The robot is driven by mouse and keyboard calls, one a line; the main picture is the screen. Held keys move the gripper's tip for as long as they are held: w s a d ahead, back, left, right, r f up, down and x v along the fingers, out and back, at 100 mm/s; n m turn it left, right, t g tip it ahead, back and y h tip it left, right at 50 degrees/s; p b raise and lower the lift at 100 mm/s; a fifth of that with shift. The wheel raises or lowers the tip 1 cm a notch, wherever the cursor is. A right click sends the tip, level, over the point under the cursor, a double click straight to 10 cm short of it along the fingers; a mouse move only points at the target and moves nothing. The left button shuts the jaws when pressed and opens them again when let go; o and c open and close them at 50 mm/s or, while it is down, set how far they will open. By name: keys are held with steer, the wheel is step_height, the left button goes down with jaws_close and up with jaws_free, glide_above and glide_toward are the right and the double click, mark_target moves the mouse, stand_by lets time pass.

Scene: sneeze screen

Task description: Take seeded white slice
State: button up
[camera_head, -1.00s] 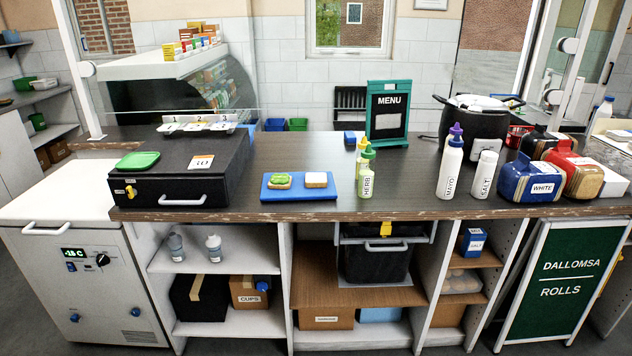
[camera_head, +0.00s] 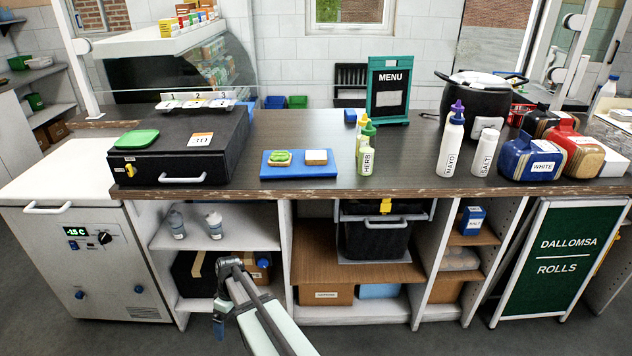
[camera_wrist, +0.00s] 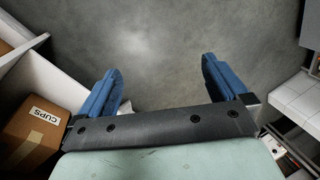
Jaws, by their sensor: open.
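A blue board (camera_head: 298,172) lies on the counter, left of centre. It bears a slice topped with green (camera_head: 280,158) and a plain pale slice (camera_head: 316,157); I cannot make out seeds on either. A blue bread bag labelled WHITE (camera_head: 522,160) stands at the counter's right, beside a red bag (camera_head: 573,150) and a black bag (camera_head: 541,117). In the head view, a blue finger (camera_head: 219,328) shows low in front of the shelves, below and left of the board.
Squeeze bottles (camera_head: 366,150), a mayo bottle (camera_head: 451,145) and a salt shaker (camera_head: 485,152) stand between board and bags. A black case (camera_head: 190,150) sits left. The clear screen (camera_head: 300,95) crosses behind. A CUPS box (camera_wrist: 38,130) is beside my gripper.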

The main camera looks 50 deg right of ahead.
steer(key=w+d+r+n+t, duration=0.2)
steer(key=w+d+r, duration=0.35)
steer(key=r, duration=0.75)
steer(key=w+d+r+n+t, duration=0.2)
steer(key=w+d+r, duration=0.2)
steer(key=d+r, duration=0.55)
steer(key=w+d+r+n+t, duration=0.15)
steer(key=w+d+r, duration=0.3)
steer(key=r, duration=1.05)
steer(key=d+r+g+h, duration=0.1)
steer(key=d+r, duration=0.3)
steer(key=d, duration=0.7)
steer(key=s+d+r+m+g+h, duration=0.15)
steer(key=d+r, duration=0.25)
steer(key=d, duration=0.6)
steer(key=d+r+g+h, duration=0.15)
steer(key=d+r, duration=0.35)
steer(key=d, duration=0.6)
glide_above(313, 154)
steer(key=shift+y, duration=0.4)
step_height(313, 154, down, 9)
steer(key=shift+s+d+r, duration=0.1)
steer(key=shift+a+f, duration=0.15)
steer(key=shift+f, duration=1.2)
steer(key=shift+a+f, duration=0.1)
steer(key=shift+f, duration=1.2)
steer(key=c, duration=0.8)
